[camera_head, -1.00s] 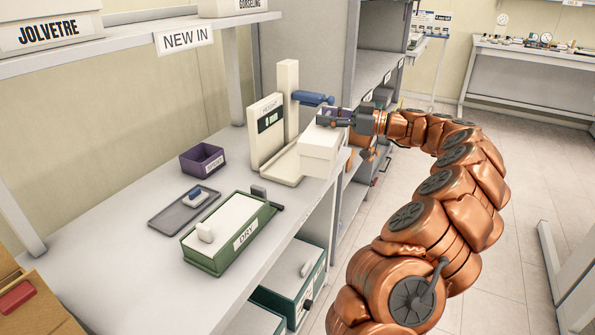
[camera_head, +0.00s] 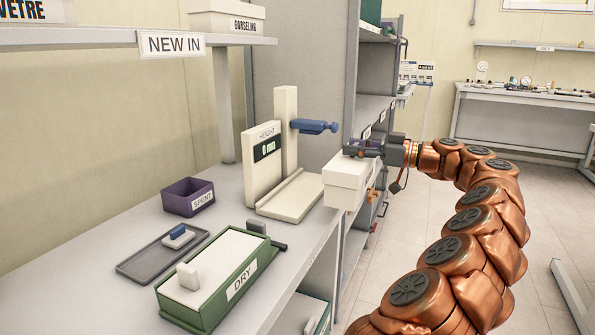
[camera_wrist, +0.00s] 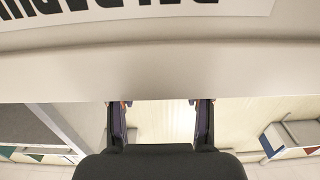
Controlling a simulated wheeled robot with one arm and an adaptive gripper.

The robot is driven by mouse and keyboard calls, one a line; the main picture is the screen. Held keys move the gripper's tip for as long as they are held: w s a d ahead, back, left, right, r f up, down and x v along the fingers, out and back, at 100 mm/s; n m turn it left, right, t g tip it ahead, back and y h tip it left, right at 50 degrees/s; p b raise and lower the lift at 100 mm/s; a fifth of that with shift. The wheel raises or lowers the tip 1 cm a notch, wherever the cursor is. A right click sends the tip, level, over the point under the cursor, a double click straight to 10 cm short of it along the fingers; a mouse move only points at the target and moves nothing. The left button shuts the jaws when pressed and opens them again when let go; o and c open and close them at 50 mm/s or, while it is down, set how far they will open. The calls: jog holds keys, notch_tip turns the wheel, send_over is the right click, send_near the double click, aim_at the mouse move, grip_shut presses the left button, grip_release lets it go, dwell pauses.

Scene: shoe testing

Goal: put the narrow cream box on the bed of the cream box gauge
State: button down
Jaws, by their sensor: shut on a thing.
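The narrow cream box (camera_head: 346,185) is held by my gripper (camera_head: 364,148), which is shut on its upper part. The box hangs roughly level at the table's right edge, just right of the gauge bed in the picture. In the wrist view the box (camera_wrist: 150,65) fills the top, with large dark lettering, and hides the fingertips' contact. The cream box gauge (camera_head: 262,172) stands on the table, with a HEIGHT display, a tall post and a blue-handled arm (camera_head: 315,127). Its low bed (camera_head: 292,196) looks empty. The gap between box and bed cannot be told.
A green box marked DRY (camera_head: 222,277), a grey tray (camera_head: 135,268) with a small blue-and-white block, and a purple SPENT bin (camera_head: 188,197) stand on the table left of the gauge. A grey shelf unit (camera_head: 352,90) rises behind the box.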

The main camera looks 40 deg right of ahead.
aim_at(343, 158)
jog(key=f+b+x, duration=0.2)
jog(key=f+x, duration=0.1)
jog(key=x, duration=1.2)
jog(key=shift+f, duration=0.2)
jog(key=shift+w+f, duration=0.1)
jog(key=shift+f, duration=0.05)
jog(key=shift+c, duration=2.4)
grip_release()
jog(key=p+v, duration=0.1)
jog(key=v, duration=1.1)
